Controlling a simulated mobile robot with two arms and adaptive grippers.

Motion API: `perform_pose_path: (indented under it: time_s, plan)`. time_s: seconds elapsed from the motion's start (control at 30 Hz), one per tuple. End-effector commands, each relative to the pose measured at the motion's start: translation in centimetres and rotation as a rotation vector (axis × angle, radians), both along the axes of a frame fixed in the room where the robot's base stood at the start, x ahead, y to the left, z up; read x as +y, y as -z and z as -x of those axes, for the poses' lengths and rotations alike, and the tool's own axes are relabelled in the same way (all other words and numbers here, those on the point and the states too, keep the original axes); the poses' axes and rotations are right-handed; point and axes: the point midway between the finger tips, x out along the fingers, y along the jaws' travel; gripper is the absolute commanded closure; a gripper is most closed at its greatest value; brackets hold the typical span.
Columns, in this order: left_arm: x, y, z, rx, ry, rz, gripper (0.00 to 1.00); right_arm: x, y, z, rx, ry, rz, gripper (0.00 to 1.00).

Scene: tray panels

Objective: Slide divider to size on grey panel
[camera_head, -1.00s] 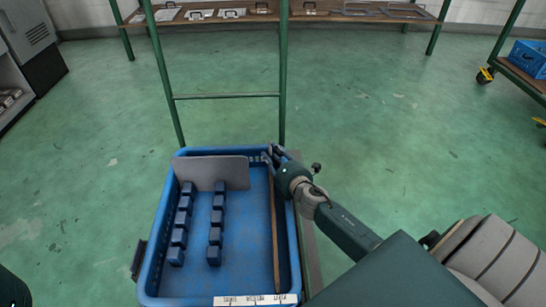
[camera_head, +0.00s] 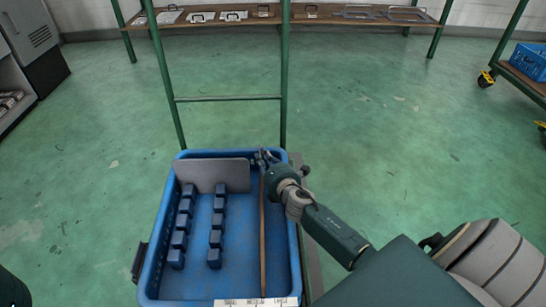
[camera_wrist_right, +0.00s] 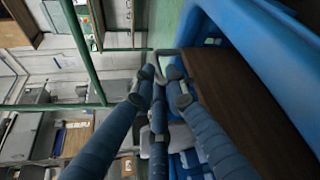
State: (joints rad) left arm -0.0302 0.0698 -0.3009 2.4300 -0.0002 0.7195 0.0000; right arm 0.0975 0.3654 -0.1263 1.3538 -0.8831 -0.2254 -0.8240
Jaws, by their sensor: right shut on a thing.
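The divider (camera_head: 263,235) is a thin brown board standing on edge, running front to back in the blue tray (camera_head: 294,245). Its front end is near the MEDIUM mark on the white size strip (camera_head: 257,302), on the LARGE side. A grey panel (camera_head: 228,170) stands upright at the tray's back left. My right gripper (camera_head: 263,158) is shut on the divider's far end, around a grey handle as the right wrist view suggests. That view also shows the divider's broad brown face (camera_wrist_right: 235,85). My left gripper is not in view.
Two rows of dark blue blocks (camera_head: 182,222) stand on the left half of the tray floor. The floor between them and the divider is clear. A green frame (camera_head: 230,97) rises behind the tray. A shelf with metal handled plates (camera_head: 235,15) is at the back.

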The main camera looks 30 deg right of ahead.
Motion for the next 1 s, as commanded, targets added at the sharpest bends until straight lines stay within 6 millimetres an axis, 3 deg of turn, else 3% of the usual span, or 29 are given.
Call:
perform_pose_path:
  time_s: [0.1,0.37,0.4,0.47,0.77,1.0]
  plan:
    - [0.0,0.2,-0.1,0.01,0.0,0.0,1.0,1.7,-0.1,-1.0,-0.003,-0.003,-0.005,1.0]
    - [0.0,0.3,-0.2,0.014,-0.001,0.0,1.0,1.7,-0.1,-1.0,-0.002,-0.003,-0.004,1.0]
    - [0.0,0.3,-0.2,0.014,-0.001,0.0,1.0,1.7,-0.1,-1.0,-0.002,-0.003,-0.004,0.81]
    - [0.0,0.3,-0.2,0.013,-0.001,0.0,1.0,1.7,-0.1,-1.0,-0.002,-0.003,-0.004,0.72]
    - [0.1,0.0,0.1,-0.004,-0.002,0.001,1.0,1.7,0.0,-0.9,0.0,-0.003,-0.002,0.72]
    - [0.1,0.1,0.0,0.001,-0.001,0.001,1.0,2.1,-0.5,1.6,0.001,-0.003,-0.001,0.72]
